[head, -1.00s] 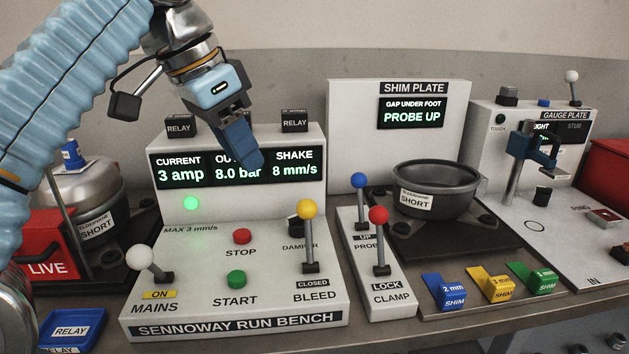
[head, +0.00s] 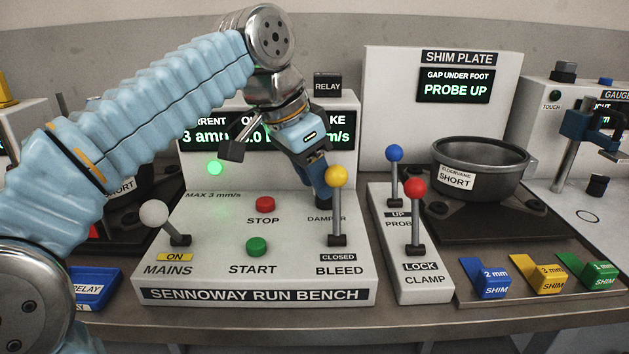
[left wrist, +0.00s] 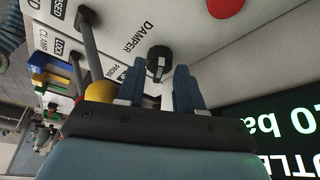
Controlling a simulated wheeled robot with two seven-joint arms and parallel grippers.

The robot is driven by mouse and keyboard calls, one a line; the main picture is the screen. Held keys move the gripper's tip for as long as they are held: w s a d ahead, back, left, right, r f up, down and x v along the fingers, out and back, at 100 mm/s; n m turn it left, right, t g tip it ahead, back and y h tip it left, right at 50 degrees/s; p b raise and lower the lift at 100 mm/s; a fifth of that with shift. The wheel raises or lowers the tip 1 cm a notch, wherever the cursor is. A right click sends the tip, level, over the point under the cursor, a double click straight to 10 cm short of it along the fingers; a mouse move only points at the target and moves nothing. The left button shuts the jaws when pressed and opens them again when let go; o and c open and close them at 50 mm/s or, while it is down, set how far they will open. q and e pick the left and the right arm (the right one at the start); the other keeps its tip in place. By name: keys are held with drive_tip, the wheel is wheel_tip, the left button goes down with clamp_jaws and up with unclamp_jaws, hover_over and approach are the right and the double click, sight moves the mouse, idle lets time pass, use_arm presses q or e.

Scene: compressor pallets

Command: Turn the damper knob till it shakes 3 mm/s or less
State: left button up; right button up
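The black damper knob (left wrist: 158,64) is in the left wrist view, on the panel beside the DAMPER label. In the head view my gripper and the yellow bleed lever hide it. My left gripper (head: 322,195) is low over the panel behind that lever. Its two blue fingers (left wrist: 159,75) are apart, with the knob showing in the gap near their tips. I cannot tell whether they touch it. The run bench display (head: 190,145) is partly covered by my arm, and the shake number is hidden. My right gripper is not in view.
The yellow-balled bleed lever (head: 337,205) stands close in front of my left gripper. The stop button (head: 265,204) and start button (head: 257,246) lie to its left. The blue-balled (head: 394,170) and red-balled (head: 414,210) levers stand to its right. The green lamp (head: 214,168) is lit.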

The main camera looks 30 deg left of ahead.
use_arm(q)
clamp_jaws()
idle(0.3)
drive_tip(key=shift+w+a+r+m+h+p, duration=0.15)
drive_tip(key=shift+m+h+p, duration=0.35)
drive_tip(key=shift+m, duration=0.5)
drive_tip(key=shift+f+m, duration=0.2)
drive_tip(key=shift+m, duration=0.4)
unclamp_jaws()
